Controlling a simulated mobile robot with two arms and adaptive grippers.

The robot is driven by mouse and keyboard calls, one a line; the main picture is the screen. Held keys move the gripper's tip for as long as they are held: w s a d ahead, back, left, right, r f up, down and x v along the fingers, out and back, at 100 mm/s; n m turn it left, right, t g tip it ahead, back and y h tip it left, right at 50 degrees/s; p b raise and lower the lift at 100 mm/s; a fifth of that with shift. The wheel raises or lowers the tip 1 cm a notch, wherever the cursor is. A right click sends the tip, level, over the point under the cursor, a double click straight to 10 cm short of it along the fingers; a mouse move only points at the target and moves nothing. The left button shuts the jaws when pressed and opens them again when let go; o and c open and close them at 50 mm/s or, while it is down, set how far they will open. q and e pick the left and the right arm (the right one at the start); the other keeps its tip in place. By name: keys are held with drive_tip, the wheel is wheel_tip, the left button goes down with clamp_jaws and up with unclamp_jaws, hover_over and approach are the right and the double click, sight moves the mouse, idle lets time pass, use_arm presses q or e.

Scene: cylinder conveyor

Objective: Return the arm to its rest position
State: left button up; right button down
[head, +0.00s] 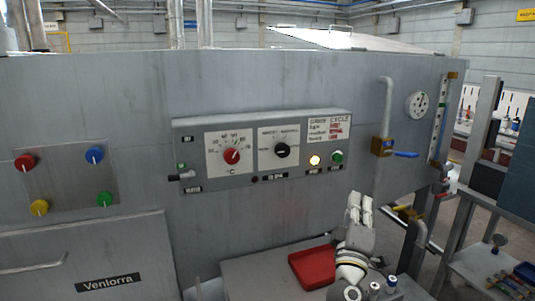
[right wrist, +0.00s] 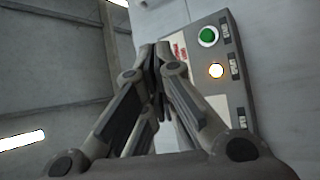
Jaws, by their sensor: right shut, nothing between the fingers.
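My right gripper (head: 360,203) is in front of the grey machine, just below the right end of its control panel (head: 262,150). Its fingers point up and are shut with nothing between them. In the right wrist view the shut fingers (right wrist: 158,58) point toward the panel, beside a green button (right wrist: 208,37) and a lit amber button (right wrist: 216,71). In the head view the amber button (head: 315,161) glows and the green button (head: 337,157) sits to its right. My left gripper is not in view.
A red tray (head: 312,267) lies on a grey surface left of my right arm. A blue-handled valve (head: 400,154) and pipe are on the machine's right side. Coloured knobs (head: 95,154) are at the left. A metal rack (head: 478,160) stands at the right.

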drive_tip(key=s+d+f+m+g+y, duration=0.1)
drive_tip(key=s+d+f+m+g, duration=0.15)
drive_tip(key=s+f+g, duration=0.7)
drive_tip(key=s+d+f+m+y, duration=0.1)
drive_tip(key=s+f+m+y, duration=0.2)
drive_tip(key=f, duration=1.3)
drive_tip(key=s+a+f+m+g+y, duration=0.15)
drive_tip(key=s+f+g, duration=0.3)
drive_tip(key=s, duration=0.85)
drive_tip(key=s+a+f+m+g+y, duration=0.1)
drive_tip(key=s+a+f+g+y, duration=0.3)
drive_tip(key=s, duration=1)
wheel_tip(320, 180, down, 27)
drive_tip(key=d+h, duration=0.1)
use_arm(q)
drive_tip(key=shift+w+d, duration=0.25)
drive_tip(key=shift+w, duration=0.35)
use_arm(e)
drive_tip(key=s+d+f+g, duration=0.2)
drive_tip(key=s+d+f, duration=0.1)
drive_tip(key=s+f, duration=1.3)
drive_tip(key=shift+s+d+f+n, duration=0.2)
drive_tip(key=shift+s+n, duration=0.2)
drive_tip(key=shift+s, duration=0.4)
